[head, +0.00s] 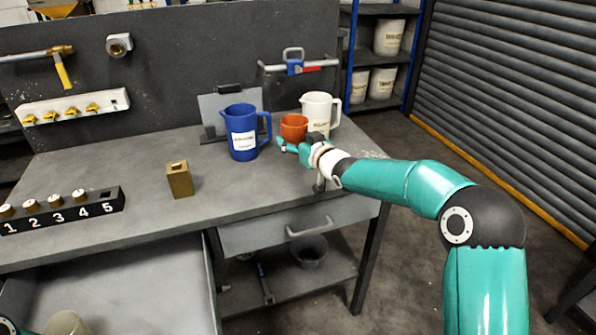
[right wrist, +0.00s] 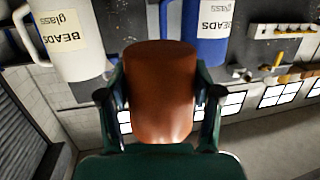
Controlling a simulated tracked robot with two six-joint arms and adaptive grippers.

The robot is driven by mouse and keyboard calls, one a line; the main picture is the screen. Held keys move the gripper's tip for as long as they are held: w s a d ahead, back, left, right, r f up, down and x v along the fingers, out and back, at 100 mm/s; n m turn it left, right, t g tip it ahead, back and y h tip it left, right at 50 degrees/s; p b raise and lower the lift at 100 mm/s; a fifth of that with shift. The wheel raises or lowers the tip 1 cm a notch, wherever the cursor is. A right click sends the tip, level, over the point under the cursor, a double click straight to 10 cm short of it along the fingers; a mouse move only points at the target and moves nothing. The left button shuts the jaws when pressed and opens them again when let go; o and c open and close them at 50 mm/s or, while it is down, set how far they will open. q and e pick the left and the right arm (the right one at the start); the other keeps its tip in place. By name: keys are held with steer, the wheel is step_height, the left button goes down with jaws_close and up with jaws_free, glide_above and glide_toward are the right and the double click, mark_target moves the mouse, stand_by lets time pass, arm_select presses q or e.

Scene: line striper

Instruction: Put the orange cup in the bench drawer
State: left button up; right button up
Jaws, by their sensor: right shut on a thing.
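The orange cup (head: 293,127) stands on the back right of the bench, between the blue pitcher and the white pitcher. My right gripper (head: 292,147) is shut on it. In the right wrist view the cup (right wrist: 160,90) sits between both fingers. I cannot tell whether it still touches the bench top. A second drawer (head: 270,232) with a bar handle, under the right part, is closed. My left gripper is not in view.
The blue pitcher (head: 242,132) and white pitcher (head: 318,113) stand close on either side of the cup. A brass block (head: 179,180) and a numbered rack (head: 62,212) stand further left. The bench middle is mostly clear. A grey bucket (head: 309,252) sits on the lower shelf.

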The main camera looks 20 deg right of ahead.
mark_target(295, 174)
steer(key=shift+f+b, duration=0.35)
steer(key=shift+f, duration=3.35)
steer(key=shift+f+b, duration=0.3)
steer(key=shift+b, duration=0.05)
steer(key=o, duration=1.3)
steer(key=shift+r, duration=0.1)
